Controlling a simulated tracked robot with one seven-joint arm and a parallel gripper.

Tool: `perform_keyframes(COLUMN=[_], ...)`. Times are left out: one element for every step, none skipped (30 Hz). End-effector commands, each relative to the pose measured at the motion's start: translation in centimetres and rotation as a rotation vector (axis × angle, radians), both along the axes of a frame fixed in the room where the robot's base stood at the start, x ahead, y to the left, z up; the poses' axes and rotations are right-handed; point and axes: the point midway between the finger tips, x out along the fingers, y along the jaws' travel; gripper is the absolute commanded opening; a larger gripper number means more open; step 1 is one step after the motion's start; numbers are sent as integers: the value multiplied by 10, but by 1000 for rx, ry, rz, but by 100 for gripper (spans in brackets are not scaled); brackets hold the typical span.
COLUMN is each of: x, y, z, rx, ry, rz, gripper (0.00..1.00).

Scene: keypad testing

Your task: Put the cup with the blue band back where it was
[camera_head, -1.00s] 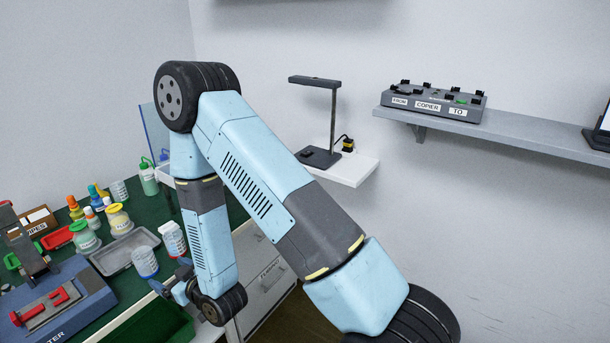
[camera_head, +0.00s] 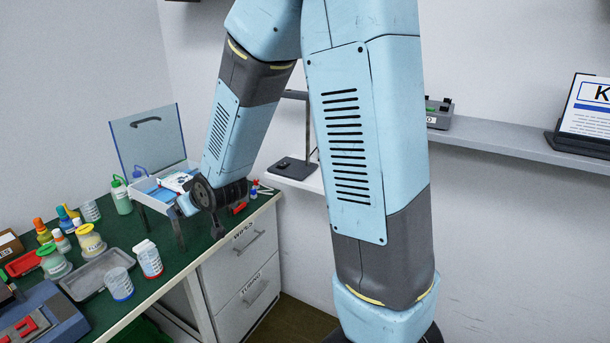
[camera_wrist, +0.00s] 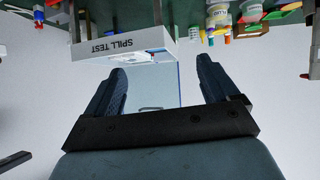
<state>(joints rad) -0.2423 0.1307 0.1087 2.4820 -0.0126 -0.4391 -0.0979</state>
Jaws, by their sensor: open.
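The cup with the blue band (camera_head: 119,284) stands upright on the green bench top, just right of the grey tray. A similar cup with a red band (camera_head: 148,258) stands behind it to the right. My gripper (camera_wrist: 158,78) is open, with nothing between its fingers. In the head view my arm's end is at the white spill test stand, beyond both cups and apart from them; its fingertips are hard to make out there. The wrist view is upside down and shows the spill test stand (camera_wrist: 120,47) ahead, with a clear panel (camera_wrist: 160,92) between the fingers.
The grey tray (camera_head: 78,283) lies left of the cups, with several bottles and jars behind it. A blue-grey device (camera_head: 45,318) is at the front left. The stand's tall clear panel (camera_head: 148,140) rises at the back. A wall shelf (camera_head: 490,138) is at the right.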

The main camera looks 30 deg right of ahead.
Motion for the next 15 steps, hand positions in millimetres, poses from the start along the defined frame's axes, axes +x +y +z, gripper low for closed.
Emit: perform_keyframes(x=[-4,-8,-12,-16,-21,-27,-32,-37,-44,-49,-55,-64,-70,-77,-86], y=[-11,-18,-26,-32,-38,-46,-52,-59,-67,-72,-78,-86,-92,-97,-105], z=[15,20,29,34,40,48,54,59,66,72,77,84,89,94,100], rx=[-6,-11,-18,-21,-26,-31,-35,-37,-41,-44,-46,-49,-51,-53,-55], ry=[10,22,38,50,62,78,90,102,120,132,144,160,173,186,203], rz=[-21,-32,-46,-58,-69,-84,-96,-108,-124,-135,-148,-163,-175,-187,-203], gripper=[88,88,88,88,88,88,88,88,88,88,88,88,88,88,88])
